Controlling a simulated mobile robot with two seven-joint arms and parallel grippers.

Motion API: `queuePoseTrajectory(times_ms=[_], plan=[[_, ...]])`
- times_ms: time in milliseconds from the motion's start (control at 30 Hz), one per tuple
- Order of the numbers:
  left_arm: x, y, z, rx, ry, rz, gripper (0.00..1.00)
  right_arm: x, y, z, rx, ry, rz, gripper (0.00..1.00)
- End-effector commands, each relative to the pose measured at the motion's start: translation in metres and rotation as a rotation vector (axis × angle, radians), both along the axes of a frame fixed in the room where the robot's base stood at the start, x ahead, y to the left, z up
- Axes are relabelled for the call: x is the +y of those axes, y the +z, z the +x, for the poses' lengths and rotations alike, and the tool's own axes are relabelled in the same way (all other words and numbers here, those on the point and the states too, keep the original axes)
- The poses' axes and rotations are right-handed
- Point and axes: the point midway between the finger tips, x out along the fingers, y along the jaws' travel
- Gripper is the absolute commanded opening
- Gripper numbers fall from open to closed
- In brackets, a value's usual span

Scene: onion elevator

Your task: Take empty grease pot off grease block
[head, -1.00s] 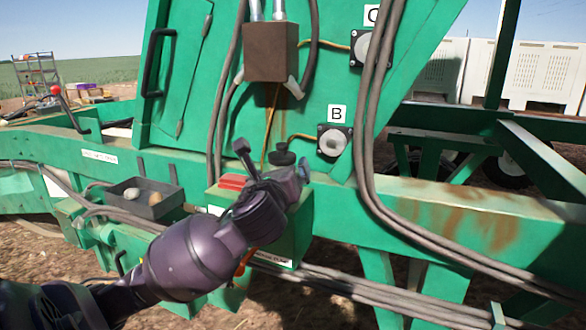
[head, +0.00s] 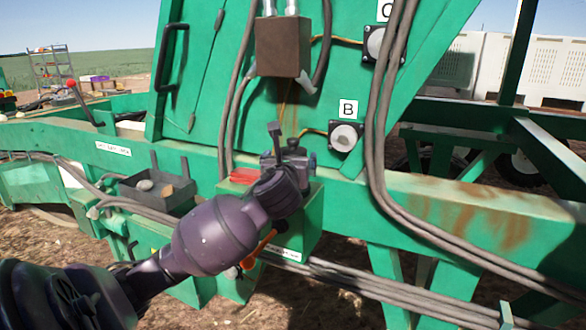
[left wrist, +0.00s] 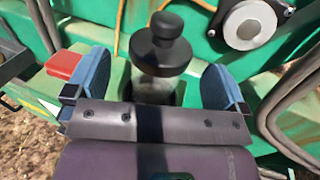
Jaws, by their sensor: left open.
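The grease pot (left wrist: 160,42) has a black knobbed lid and a clear, empty-looking body in the left wrist view. Its dark lid also shows in the head view (head: 292,145). It stands upright on the green grease block (head: 301,222), below the connector marked B. My left gripper (left wrist: 157,66) is open, with one blue finger on each side of the pot. Gaps show between the fingers and the pot. The pot's lower part is partly hidden by my gripper's body. My right gripper is not in view.
A red piece (left wrist: 64,65) sits on the block, left of the pot. Hoses (head: 383,130) hang on the right. A dark tray (head: 157,190) with stone-like items is at left. The green panel with connector B (head: 345,136) rises just behind.

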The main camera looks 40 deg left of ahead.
Motion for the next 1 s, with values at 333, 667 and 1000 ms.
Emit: queuePoseTrajectory(times_ms=[333, 667, 1000], plan=[[0.023, -0.004, 0.034, -0.001, 0.001, -0.001, 1.00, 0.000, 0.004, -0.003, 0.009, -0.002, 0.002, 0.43], [0.026, -0.005, 0.037, -0.001, 0.000, -0.001, 1.00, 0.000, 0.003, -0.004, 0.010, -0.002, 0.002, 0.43], [0.026, -0.005, 0.037, -0.001, 0.000, -0.001, 0.48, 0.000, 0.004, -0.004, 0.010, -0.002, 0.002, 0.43]])
